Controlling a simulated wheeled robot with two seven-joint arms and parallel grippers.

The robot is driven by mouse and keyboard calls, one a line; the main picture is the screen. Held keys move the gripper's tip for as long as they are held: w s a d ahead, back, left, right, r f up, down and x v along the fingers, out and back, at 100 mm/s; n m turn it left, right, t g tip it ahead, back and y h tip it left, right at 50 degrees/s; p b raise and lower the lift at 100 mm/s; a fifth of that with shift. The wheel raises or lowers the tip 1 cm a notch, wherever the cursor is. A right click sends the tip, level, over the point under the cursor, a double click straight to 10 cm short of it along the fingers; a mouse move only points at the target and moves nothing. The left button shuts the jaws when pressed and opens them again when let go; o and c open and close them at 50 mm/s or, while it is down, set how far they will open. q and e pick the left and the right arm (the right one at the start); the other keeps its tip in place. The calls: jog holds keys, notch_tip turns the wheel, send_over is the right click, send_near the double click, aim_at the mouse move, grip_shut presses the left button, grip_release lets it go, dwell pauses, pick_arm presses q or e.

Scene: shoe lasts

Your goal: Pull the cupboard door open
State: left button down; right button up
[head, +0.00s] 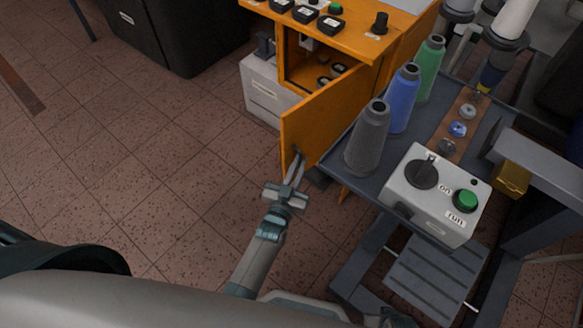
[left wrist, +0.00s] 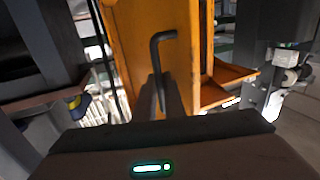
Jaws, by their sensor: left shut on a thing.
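The orange cupboard door (head: 328,115) stands open, swung out toward me from the orange cupboard (head: 290,62). Its inside shows several small dark round items on a shelf. My left gripper (head: 297,168) is at the near edge of the door, shut on the dark handle. In the left wrist view the black bent handle (left wrist: 156,50) stands out from the orange door (left wrist: 127,45), and the left fingers (left wrist: 160,95) close around its lower part. The fingers hide part of the handle. My right gripper cannot be made out.
A grey box (head: 268,92) is left of the cupboard.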

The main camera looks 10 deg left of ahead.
pick_arm(q)
jog(key=shift+w+d+r, duration=0.15)
jog(key=shift+d+r, duration=0.3)
jog(key=shift+d, duration=0.05)
jog(key=c, duration=2)
grip_release()
jog(key=shift+o, duration=0.8)
jog(key=shift+w+f, duration=0.1)
jog(key=shift+f, duration=0.15)
jog(key=shift+a, duration=0.15)
jog(key=shift+s+f, duration=0.1)
jog(key=shift+s, duration=0.15)
